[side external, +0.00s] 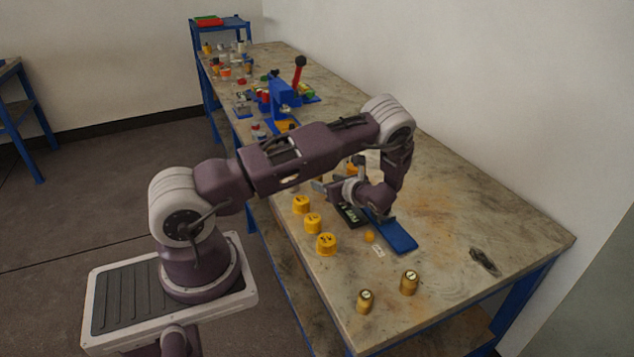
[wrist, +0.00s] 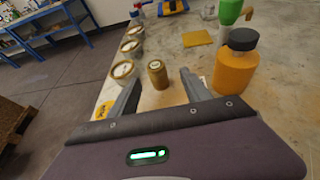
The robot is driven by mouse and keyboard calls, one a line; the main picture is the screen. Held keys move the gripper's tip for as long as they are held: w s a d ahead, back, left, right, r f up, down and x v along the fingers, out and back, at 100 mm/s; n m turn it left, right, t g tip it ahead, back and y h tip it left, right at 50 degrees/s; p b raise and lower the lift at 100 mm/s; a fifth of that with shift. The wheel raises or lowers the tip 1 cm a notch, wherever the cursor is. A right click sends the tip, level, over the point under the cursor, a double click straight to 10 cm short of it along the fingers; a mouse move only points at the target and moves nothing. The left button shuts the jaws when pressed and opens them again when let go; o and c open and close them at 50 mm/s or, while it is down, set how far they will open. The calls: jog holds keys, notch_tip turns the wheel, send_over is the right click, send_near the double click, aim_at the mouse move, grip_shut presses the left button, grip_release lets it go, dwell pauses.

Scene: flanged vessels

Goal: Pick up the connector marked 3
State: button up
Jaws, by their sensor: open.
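Several connector-like pieces stand on the bench, and I cannot read a 3 on any. Yellow caps with dark marks stand in a row in the side external view: a rear one (side external: 302,204), a middle one (side external: 313,223) and a front one (side external: 326,243). Two brass cylinders with pale tops, a left one (side external: 365,301) and a right one (side external: 409,282), stand nearer the front edge. My gripper (side external: 325,187) is above the bench behind the yellow caps. In the wrist view my gripper (wrist: 159,78) is open, with a small brass cylinder (wrist: 157,73) upright ahead between its fingers, apparently untouched.
An orange bottle with a dark cap (wrist: 236,64) stands just right of the fingers in the wrist view. A blue tray (side external: 400,237) and an orange ball (side external: 369,236) lie near my wrist. The bench's right side is mostly clear.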

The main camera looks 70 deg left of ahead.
aim_at(320, 179)
jog(key=x, duration=0.4)
jog(key=shift+s+a, duration=0.2)
jog(key=shift+s, duration=0.1)
grip_shut()
jog(key=shift+r, duration=0.1)
